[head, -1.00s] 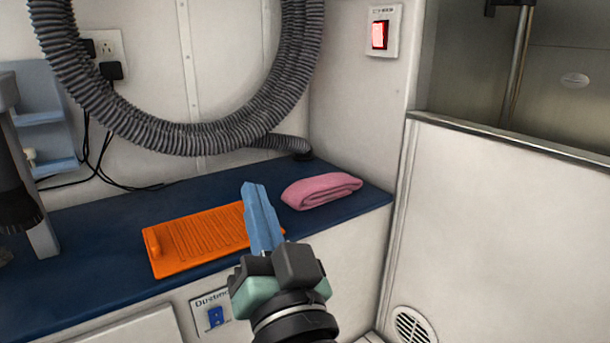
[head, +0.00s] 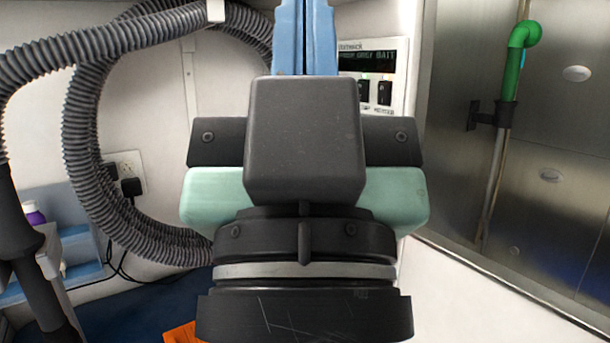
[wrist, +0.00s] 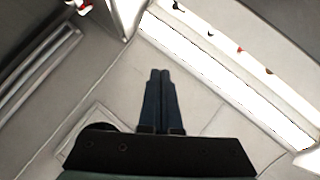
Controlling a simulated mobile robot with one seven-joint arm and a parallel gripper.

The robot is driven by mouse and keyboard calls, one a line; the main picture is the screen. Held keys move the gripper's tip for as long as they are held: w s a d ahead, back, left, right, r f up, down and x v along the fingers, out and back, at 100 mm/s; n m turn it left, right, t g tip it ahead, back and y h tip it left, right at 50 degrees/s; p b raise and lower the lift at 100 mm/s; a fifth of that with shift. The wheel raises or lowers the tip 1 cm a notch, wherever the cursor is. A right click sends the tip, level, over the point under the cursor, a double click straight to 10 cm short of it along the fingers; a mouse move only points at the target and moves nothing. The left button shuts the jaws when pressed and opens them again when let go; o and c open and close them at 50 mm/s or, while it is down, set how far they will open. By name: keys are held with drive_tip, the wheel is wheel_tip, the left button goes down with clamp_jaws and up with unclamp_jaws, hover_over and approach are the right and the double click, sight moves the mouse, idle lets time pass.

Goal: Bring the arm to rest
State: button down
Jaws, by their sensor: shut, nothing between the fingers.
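My gripper (head: 306,35) is raised close in front of the head camera, its blue fingers pointing up and running off the top edge of the picture. The fingers lie together with nothing between them. The gripper also shows in the wrist view (wrist: 160,78), where its dark fingers are side by side and touch nothing. My gripper and wrist hide the middle of the head view, including most of the counter.
An orange mat (head: 182,334) shows only as a sliver on the dark blue counter (head: 140,318). A ribbed grey hose (head: 85,150) loops at the left. A control panel (head: 378,75) is on the wall behind the gripper. A green-topped pipe (head: 513,70) stands in the steel stall at right.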

wheel_tip(320, 180, up, 17)
drive_tip(key=p, duration=1.4)
drive_tip(key=c, duration=1.5)
unclamp_jaws()
drive_tip(key=shift+r+p, duration=0.15)
drive_tip(key=shift+p, duration=0.3)
drive_tip(key=o, duration=0.7)
drive_tip(key=shift+d, duration=0.1)
